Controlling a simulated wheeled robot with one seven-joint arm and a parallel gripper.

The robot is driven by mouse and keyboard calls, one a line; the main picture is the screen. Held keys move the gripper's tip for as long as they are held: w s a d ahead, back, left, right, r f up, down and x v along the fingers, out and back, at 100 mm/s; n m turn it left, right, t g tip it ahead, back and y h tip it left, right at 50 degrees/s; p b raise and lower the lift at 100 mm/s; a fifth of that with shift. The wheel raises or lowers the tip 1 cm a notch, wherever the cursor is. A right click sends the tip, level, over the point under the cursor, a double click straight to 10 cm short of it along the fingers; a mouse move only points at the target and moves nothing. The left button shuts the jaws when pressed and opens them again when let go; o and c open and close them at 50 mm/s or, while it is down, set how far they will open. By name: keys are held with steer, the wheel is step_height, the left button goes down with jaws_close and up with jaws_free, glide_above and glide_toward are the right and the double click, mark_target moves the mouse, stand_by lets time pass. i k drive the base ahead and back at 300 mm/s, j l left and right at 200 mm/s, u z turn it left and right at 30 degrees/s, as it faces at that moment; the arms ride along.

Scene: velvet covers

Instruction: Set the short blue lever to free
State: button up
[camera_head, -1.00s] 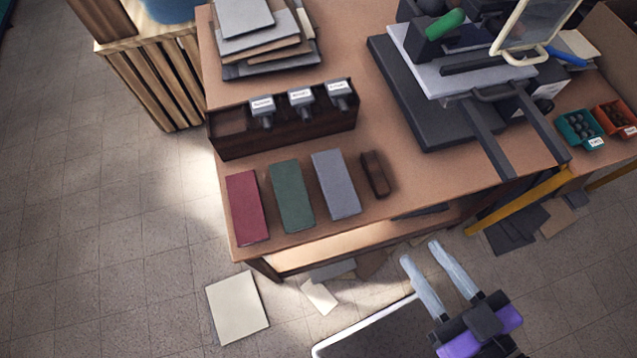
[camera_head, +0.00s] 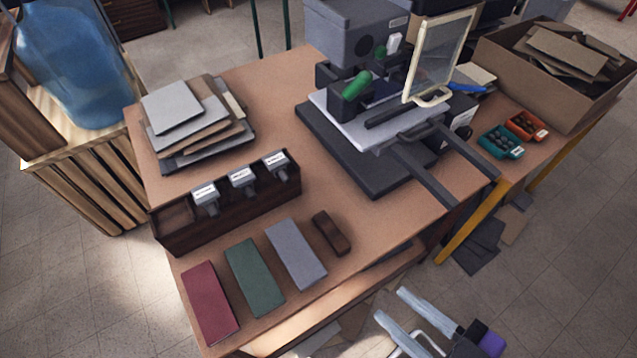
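The machine (camera_head: 352,163) stands on the table, with a dark base, a pale plate and a clear framed guard (camera_head: 437,58). A short blue lever (camera_head: 467,88) sticks out at its right side, behind the guard's lower edge. Its pivot and any setting marks are hidden or too small to read. A green-handled lever (camera_head: 357,84) is on the left of the machine. My gripper (camera_head: 390,306) is at the bottom, in front of the table and well away from the blue lever. Its two pale fingers are apart with nothing between them.
Two long dark bars (camera_head: 440,178) project from the machine's front. Teal (camera_head: 500,143) and orange (camera_head: 526,127) trays lie right of it, near a cardboard box (camera_head: 550,70). A dark rack (camera_head: 225,208), colored blocks (camera_head: 254,277) and stacked sheets (camera_head: 200,125) occupy the left.

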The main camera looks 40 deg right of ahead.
mark_target(453, 86)
steer(key=z, duration=1.3)
steer(key=i+l, duration=0.35)
steer(key=i+l+z, duration=0.1)
steer(key=i+l, duration=0.25)
steer(key=l, duration=0.2)
